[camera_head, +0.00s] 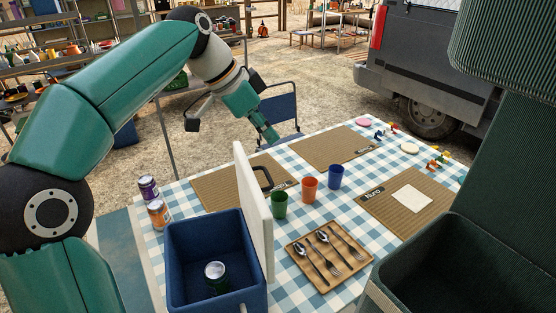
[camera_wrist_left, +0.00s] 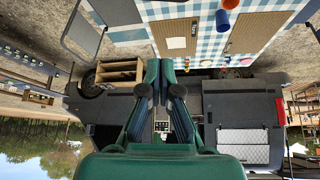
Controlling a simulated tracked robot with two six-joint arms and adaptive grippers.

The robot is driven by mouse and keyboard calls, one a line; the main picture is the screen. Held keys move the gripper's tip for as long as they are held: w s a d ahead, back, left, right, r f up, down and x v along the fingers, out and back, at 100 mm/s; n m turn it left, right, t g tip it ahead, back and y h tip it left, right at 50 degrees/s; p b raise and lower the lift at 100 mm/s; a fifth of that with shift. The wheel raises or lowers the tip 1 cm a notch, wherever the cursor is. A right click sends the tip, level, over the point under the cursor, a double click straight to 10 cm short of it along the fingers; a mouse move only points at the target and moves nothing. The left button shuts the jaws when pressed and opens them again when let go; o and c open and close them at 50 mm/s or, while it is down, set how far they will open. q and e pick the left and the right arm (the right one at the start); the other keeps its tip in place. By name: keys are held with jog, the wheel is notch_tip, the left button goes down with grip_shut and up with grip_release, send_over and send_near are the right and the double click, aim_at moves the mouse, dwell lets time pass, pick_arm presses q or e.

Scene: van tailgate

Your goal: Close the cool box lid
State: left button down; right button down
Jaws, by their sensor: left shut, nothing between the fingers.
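The blue cool box (camera_head: 177,260) stands open at the front left of the table, with a can (camera_head: 215,275) inside. Its white lid (camera_head: 253,210) stands upright on the box's right side, and a dark handle (camera_head: 264,178) shows beyond it. My left gripper (camera_head: 271,136) is shut and empty, in the air beyond the box and lid and apart from both. In the left wrist view its closed fingers (camera_wrist_left: 164,75) show in the middle, with no cool box in sight. My right gripper is not in view.
A purple can (camera_head: 148,188) and an orange can (camera_head: 158,214) stand left of the box. Green (camera_head: 279,204), orange (camera_head: 309,189) and blue (camera_head: 335,177) cups and a wooden cutlery tray (camera_head: 328,283) lie right of the lid. A folding chair (camera_head: 279,108) stands behind the table.

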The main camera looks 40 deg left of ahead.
pick_arm(q)
jog(key=x, duration=0.9)
jog(key=s+a, duration=0.1)
jog(key=s+a+f, duration=0.1)
jog(key=s, duration=0.1)
jog(key=shift+a, duration=0.15)
